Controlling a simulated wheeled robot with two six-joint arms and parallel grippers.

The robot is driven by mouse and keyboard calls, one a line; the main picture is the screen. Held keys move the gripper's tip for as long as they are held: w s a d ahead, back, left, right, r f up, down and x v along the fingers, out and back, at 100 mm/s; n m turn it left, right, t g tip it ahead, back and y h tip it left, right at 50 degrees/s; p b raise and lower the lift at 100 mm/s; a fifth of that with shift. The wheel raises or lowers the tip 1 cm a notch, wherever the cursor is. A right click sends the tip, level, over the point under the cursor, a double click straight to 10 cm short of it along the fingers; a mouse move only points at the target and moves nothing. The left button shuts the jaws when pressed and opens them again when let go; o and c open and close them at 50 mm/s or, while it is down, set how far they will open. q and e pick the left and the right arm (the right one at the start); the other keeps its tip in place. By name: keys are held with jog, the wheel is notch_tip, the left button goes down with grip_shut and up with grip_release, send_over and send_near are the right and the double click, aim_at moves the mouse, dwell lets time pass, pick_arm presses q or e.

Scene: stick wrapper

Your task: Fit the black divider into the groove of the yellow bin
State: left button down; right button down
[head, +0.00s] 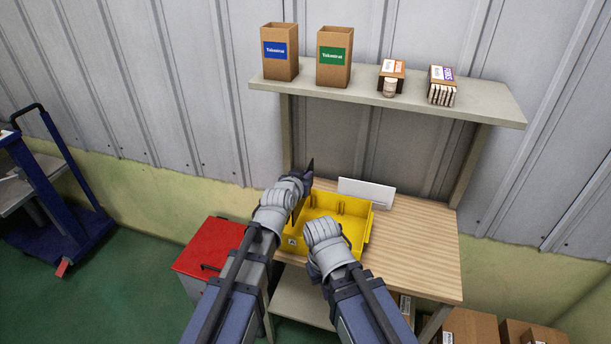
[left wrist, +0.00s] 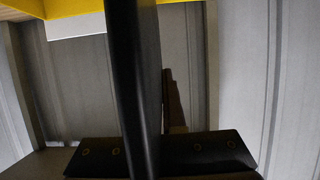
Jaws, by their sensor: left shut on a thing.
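The yellow bin (head: 365,231) stands on the wooden workbench, open side up. Ribs show on its inner back wall; I cannot make out the groove clearly. The black divider (head: 311,165) is thin and dark and sticks up above the bin's back left corner, outside the bin. In the left wrist view the divider (left wrist: 135,80) runs upright through the middle. My left gripper (head: 307,180) is shut on it. My right gripper (head: 322,232) is over the bin's front part; its fingers are hidden by my wrist. The bin's edge shows yellow at the top of the left wrist view (left wrist: 85,8).
A white panel (head: 367,194) stands behind the bin. The wooden bench top (head: 420,250) is clear at the right. A shelf (head: 360,94) above holds boxes (head: 280,65). A red-topped cabinet (head: 208,250) stands to the left of the bench, and a blue cart (head: 60,210) farther left.

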aim_at(298, 213)
pick_arm(q)
jog(key=shift+f+b, duration=1.75)
jog(key=shift+f, duration=0.35)
jog(key=shift+f+b, duration=3.55)
jog(key=shift+b, duration=0.05)
jog(key=c, duration=0.9)
grip_release()
jog(key=p+v, duration=0.3)
jog(key=v, duration=0.4)
jog(key=shift+r, duration=0.2)
jog(key=shift+s+a+r, duration=0.1)
jog(key=shift+s, duration=0.3)
